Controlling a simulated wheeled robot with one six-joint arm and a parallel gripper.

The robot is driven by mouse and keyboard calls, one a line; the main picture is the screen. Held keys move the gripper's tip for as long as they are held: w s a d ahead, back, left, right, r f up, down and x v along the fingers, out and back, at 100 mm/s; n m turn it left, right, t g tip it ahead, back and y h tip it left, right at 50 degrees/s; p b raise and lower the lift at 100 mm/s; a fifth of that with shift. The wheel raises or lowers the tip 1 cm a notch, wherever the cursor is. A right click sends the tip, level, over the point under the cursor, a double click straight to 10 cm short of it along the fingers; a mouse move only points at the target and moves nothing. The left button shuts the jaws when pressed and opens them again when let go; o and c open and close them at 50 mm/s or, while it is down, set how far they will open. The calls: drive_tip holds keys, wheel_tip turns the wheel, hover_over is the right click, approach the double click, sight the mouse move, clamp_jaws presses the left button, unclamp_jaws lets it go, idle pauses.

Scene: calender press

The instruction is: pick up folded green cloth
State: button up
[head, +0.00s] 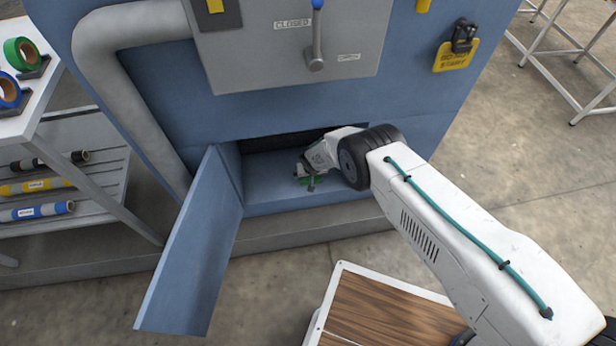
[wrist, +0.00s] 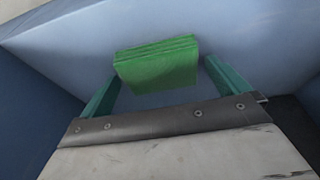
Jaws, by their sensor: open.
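The folded green cloth (wrist: 158,66) lies on the blue floor of a low compartment in the press. In the wrist view it shows as a neat layered block between the tips of my gripper (wrist: 162,82). My gripper is open, with one teal finger on each side of the cloth and a visible gap on both sides. In the head view my gripper (head: 307,182) reaches into the compartment, and only a little green shows there, so the cloth is mostly hidden.
The compartment's blue door (head: 195,245) hangs open on the left. The blue press (head: 290,110) has a lever (head: 316,45) above the opening. A shelf (head: 100,200) with rolls stands left. A wood-topped platform (head: 380,310) is at the bottom.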

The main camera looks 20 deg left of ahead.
drive_tip(key=c, duration=0.9)
drive_tip(key=shift+r, duration=0.2)
drive_tip(key=shift+r, duration=0.6)
wheel_tip(320, 180, up, 2)
drive_tip(key=shift+r, duration=0.15)
drive_tip(key=s+r, duration=0.1)
drive_tip(key=s, duration=1.5)
drive_tip(key=shift+a, duration=0.2)
drive_tip(key=shift+r, duration=0.1)
